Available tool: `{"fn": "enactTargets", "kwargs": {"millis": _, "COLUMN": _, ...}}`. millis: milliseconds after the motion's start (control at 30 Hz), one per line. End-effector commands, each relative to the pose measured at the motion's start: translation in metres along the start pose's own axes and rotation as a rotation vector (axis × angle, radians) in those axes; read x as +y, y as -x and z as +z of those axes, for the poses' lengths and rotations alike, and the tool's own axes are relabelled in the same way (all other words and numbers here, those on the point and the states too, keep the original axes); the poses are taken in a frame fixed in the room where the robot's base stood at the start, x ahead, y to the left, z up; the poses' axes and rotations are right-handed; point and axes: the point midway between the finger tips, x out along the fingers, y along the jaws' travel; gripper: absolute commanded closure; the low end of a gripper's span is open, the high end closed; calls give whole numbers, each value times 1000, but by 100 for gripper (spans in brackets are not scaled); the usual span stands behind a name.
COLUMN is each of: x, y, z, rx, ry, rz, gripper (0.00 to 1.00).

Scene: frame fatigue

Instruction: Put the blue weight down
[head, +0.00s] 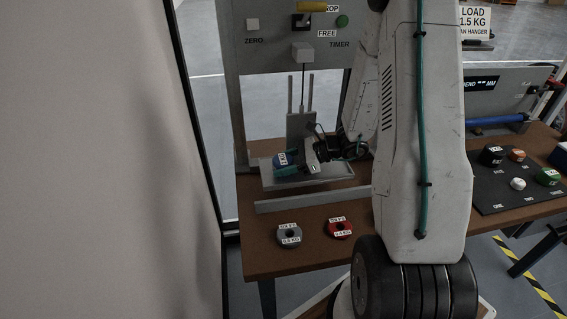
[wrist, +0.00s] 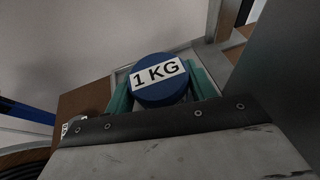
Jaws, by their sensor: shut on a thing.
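The blue weight (head: 280,161), a round disc, is at the left end of a grey metal tray (head: 325,181) in the head view. In the wrist view the blue weight (wrist: 158,91) shows its white "1 KG" label facing the camera. My gripper (head: 288,166) is shut on it. In the wrist view the green fingers of my gripper (wrist: 161,86) are on its left and right sides. The weight is over or in the tray. I cannot tell whether its underside touches the tray floor.
A grey weight (head: 289,237) and a red weight (head: 339,229) lie on the brown bench (head: 300,262) in front of a low metal strip. A dark mat (head: 497,193) with several weights is at right. The upright panel (head: 262,75) with knobs rises behind the tray.

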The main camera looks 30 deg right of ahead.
Motion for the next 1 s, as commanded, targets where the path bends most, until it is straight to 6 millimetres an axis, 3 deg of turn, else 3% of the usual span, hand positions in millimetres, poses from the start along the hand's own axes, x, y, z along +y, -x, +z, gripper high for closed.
{"fn": "enactTargets", "kwargs": {"millis": 333, "x": -2, "y": 1, "z": -3, "rx": -2, "ry": 0, "rz": -4, "gripper": 100}}
{"fn": "enactTargets", "kwargs": {"millis": 367, "x": -2, "y": 1, "z": -4, "rx": 0, "ry": -1, "rz": -4, "gripper": 39}}
{"fn": "enactTargets", "kwargs": {"millis": 433, "x": -2, "y": 2, "z": -3, "rx": 0, "ry": -1, "rz": -4, "gripper": 23}}
{"fn": "enactTargets", "kwargs": {"millis": 767, "x": -2, "y": 3, "z": 0, "rx": 0, "ry": 0, "rz": -5, "gripper": 23}}
{"fn": "enactTargets", "kwargs": {"millis": 1000, "x": -2, "y": 41, "z": -1, "rx": 1, "ry": 0, "rz": -10, "gripper": 23}}
